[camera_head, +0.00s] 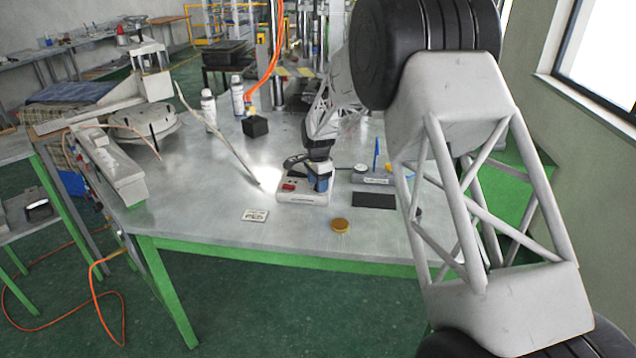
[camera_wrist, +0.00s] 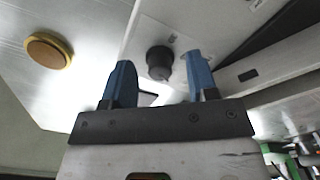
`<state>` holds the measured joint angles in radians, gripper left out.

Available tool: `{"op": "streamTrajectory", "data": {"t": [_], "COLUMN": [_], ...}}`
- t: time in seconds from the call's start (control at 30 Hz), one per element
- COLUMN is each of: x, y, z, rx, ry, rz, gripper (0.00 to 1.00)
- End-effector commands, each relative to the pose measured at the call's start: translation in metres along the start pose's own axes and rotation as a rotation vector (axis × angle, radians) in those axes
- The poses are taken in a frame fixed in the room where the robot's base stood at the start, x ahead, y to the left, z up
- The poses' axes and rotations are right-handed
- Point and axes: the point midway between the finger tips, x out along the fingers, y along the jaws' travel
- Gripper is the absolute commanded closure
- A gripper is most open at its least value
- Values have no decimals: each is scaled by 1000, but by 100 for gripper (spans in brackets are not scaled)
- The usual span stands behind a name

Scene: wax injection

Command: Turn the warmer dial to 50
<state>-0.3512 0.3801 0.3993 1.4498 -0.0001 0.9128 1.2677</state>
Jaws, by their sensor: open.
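The warmer is a low light-grey box (camera_head: 302,196) near the front middle of the metal table, with a red switch on its left part. My gripper (camera_head: 322,182) points down over the right part of the box and hides the dial in the head view. In the wrist view, the round black dial (camera_wrist: 160,64) stands on the warmer's pale panel (camera_wrist: 143,38). It appears between the two blue fingers of my open gripper (camera_wrist: 158,60), with a gap on each side. I cannot read the dial's setting.
A gold disc (camera_head: 340,225) lies in front of the warmer, and a printed card (camera_head: 255,215) lies to its left. A black mat (camera_head: 374,200) and a grey device (camera_head: 372,179) are at its right. A long thin rod (camera_head: 215,130) leans at the left.

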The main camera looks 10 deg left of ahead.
Motion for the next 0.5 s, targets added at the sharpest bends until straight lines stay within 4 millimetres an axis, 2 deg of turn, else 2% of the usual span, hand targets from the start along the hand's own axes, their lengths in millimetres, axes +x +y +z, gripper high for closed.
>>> {"op": "streamTrajectory", "data": {"t": [0.23, 0.5], "x": [-15, -48], "y": [0, 0], "z": [0, 0], "rx": [0, 0], "ry": [1, 1], "rz": [-2, -2], "gripper": [47, 47]}}
